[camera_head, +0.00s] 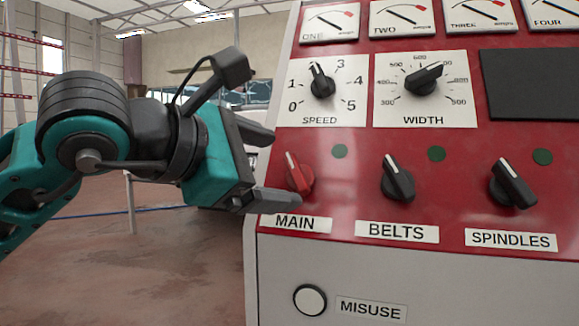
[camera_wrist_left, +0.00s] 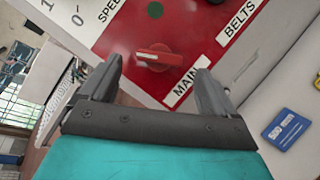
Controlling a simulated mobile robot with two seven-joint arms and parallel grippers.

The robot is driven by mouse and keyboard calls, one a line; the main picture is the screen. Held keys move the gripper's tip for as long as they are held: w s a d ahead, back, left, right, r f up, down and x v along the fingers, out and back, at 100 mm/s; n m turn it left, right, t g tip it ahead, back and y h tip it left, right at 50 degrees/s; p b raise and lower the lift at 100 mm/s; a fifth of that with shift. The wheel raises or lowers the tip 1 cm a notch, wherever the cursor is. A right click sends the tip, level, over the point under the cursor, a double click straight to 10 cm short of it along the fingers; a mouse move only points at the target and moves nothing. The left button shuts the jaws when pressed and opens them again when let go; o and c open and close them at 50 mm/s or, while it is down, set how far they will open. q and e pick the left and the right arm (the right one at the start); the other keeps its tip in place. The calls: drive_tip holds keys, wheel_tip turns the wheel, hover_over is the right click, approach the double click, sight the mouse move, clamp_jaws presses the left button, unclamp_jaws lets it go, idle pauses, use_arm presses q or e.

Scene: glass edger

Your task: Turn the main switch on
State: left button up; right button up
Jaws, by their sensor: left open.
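The main switch (camera_head: 299,172) is a red rotary knob with a white pointer line, above the MAIN label (camera_head: 296,223) on the red panel. In the head view its pointer tilts to the upper left. A dark green round lamp (camera_head: 340,151) sits to its upper right. My left gripper (camera_head: 272,168) is open and empty, just left of the knob, its fingers pointing at the panel. In the left wrist view the knob (camera_wrist_left: 154,58) shows beyond and between the two open fingertips (camera_wrist_left: 158,75). I see no contact. My right gripper is not in view.
The BELTS knob (camera_head: 397,178) and SPINDLES knob (camera_head: 512,184) stand to the right. SPEED (camera_head: 322,83) and WIDTH (camera_head: 424,82) dials are above. A white MISUSE button (camera_head: 310,299) is below. Left of the panel is open floor.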

sight(292, 172)
use_arm(q)
drive_tip(key=x, duration=0.3)
drive_tip(key=shift+w+d, duration=0.2)
drive_tip(key=shift+w+d+f, duration=0.15)
drive_tip(key=shift+w+d, duration=0.05)
drive_tip(key=shift+w, duration=0.05)
drive_tip(key=shift+c, duration=0.2)
drive_tip(key=c, duration=1)
